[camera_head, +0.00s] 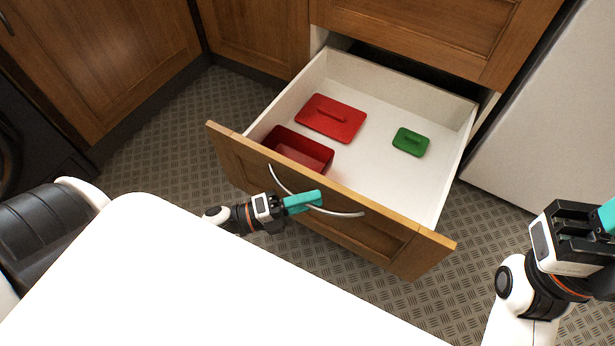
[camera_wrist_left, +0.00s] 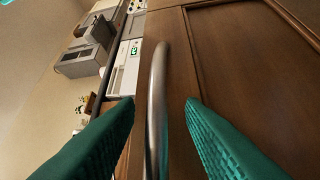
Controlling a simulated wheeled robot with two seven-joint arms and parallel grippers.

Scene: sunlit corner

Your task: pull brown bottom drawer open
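The brown bottom drawer (camera_head: 382,246) is pulled well out of the cabinet, and its white inside shows. Its curved metal handle (camera_head: 345,213) is on the front panel. My left gripper (camera_head: 302,201) is at the handle, its teal fingers overlapping the bar. In the left wrist view the handle (camera_wrist_left: 157,110) runs between the two fingers, with gaps on both sides, so the gripper is open around it. The wooden drawer front (camera_wrist_left: 235,75) fills the right of that view. My right gripper (camera_head: 596,219) is at the right edge, away from the drawer, with its fingers partly cut off.
Inside the drawer are a red lid (camera_head: 331,118), a red container (camera_head: 300,151) and a green lid (camera_head: 411,142). Wooden cabinets (camera_head: 100,60) stand at the left and a pale appliance side (camera_head: 550,110) at the right. Patterned floor (camera_head: 165,150) is clear left of the drawer.

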